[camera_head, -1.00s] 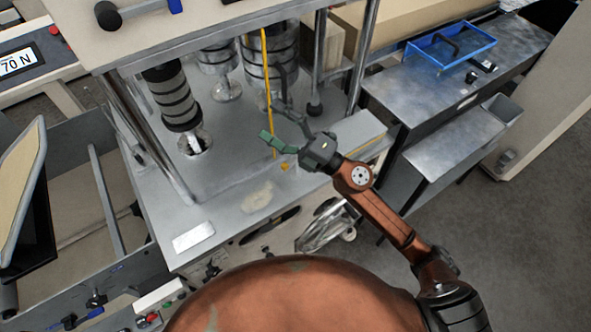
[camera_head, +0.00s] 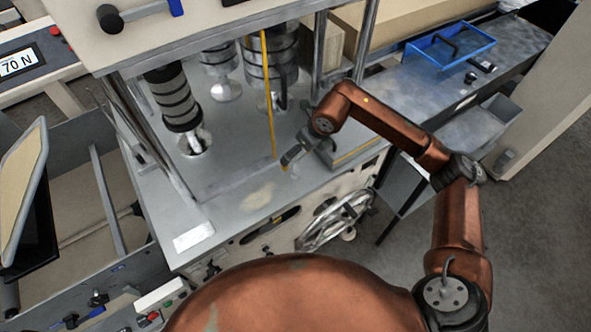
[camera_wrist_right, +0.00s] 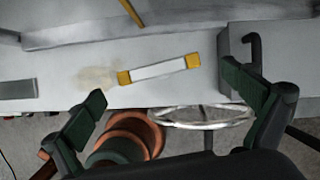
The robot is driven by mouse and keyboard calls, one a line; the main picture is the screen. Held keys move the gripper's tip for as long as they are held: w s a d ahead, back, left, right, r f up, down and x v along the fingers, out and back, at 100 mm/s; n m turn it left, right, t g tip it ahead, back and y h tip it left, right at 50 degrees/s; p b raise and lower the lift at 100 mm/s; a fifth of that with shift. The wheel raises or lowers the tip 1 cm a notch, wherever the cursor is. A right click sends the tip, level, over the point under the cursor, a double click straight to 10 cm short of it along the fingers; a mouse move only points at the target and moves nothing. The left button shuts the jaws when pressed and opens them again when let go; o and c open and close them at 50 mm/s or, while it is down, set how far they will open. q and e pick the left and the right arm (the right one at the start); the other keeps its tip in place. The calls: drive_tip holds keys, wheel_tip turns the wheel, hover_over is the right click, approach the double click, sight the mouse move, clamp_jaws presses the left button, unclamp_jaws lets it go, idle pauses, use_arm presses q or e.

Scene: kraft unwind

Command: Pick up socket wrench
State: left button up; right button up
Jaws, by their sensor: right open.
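I cannot pick out a socket wrench with certainty. A pale bar with yellow ends (camera_wrist_right: 160,69) lies on the grey machine bed (camera_wrist_right: 75,37) in the right wrist view, between a pale stain and a grey box; I cannot tell whether it is the wrench. My right gripper (camera_wrist_right: 165,84) is open and empty, its green-padded fingers spread on either side of the bar in that picture. In the head view the gripper (camera_head: 291,158) hangs at the bed's front edge and hides most of that spot. My left gripper is out of view.
A handwheel (camera_head: 335,220) sticks out below. A yellow rod (camera_head: 268,95) rises near the gripper. A blue tray (camera_head: 451,46) lies on the right table.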

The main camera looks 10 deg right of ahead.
sight(296, 157)
drive_tip(key=x, duration=0.1)
drive_tip(key=p+x, duration=0.1)
drive_tip(key=x, duration=0.3)
drive_tip(key=shift+s+a+f+p, duration=0.15)
drive_tip(key=shift+s+f+p, duration=0.1)
drive_tip(key=shift+p, duration=0.1)
drive_tip(key=shift+w+a+f, duration=0.1)
drive_tip(key=shift+w+f, duration=0.1)
drive_tip(key=shift+f, duration=0.25)
drive_tip(key=c, duration=1)
